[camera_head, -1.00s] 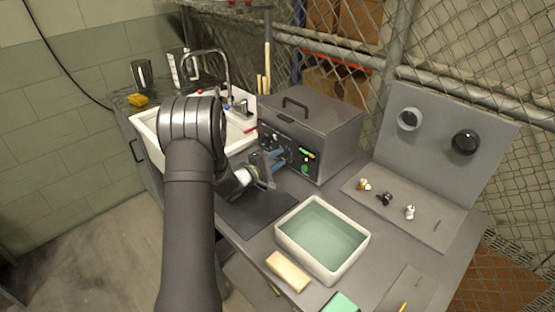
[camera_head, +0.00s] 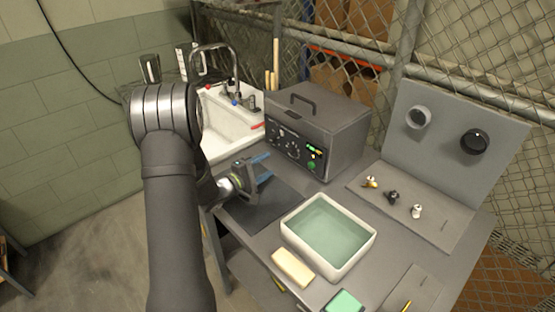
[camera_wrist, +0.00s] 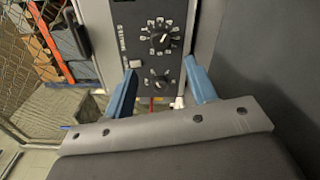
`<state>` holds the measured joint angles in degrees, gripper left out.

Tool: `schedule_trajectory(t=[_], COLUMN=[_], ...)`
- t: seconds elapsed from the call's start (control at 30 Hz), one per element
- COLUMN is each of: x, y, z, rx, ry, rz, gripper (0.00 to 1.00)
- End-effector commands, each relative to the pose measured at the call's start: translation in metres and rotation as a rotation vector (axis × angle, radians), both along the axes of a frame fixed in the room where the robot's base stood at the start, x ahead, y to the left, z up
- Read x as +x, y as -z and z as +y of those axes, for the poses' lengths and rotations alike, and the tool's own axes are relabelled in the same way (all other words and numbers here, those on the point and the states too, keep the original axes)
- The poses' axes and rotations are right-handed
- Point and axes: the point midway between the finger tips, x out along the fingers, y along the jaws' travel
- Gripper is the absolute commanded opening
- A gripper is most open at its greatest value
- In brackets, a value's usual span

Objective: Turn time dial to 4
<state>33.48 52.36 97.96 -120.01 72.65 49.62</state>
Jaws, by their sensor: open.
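The grey machine (camera_head: 330,120) stands on the bench, with a black control panel (camera_head: 290,148) on its front. In the wrist view, the panel carries an upper dial (camera_wrist: 160,38) ringed by white markings and a lower dial (camera_wrist: 158,82) with a pale pointer. I cannot read the markings well enough to tell which is the time dial or its setting. My gripper (camera_head: 265,168) is open and empty, in front of the panel and apart from it. In the wrist view, my blue fingers (camera_wrist: 160,78) appear on either side of the lower dial.
A water-filled tray (camera_head: 328,232) and a cream block (camera_head: 292,267) are on the bench to the right of my gripper. A white sink (camera_head: 225,125) is behind it. A board with small fittings (camera_head: 430,220) stands at right. A dark mat (camera_head: 262,212) lies clear below.

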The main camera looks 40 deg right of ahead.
Motion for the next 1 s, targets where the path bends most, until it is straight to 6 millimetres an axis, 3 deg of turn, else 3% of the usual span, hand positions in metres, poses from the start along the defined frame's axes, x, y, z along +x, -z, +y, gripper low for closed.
schedule_trajectory(t=[0.2,0.4,0.83,1.0], x=[0.0,-0.001,-0.001,-0.002], y=[-0.001,-0.002,-0.002,-0.002], z=[0.05,0.075,0.081,0.072], rx=[0.001,0.0,0.0,0.0], ry=[-0.003,-0.001,0.001,0.003], rz=[0.0,0.0,-0.001,-0.001], gripper=[0.52,0.52,0.52,0.52])
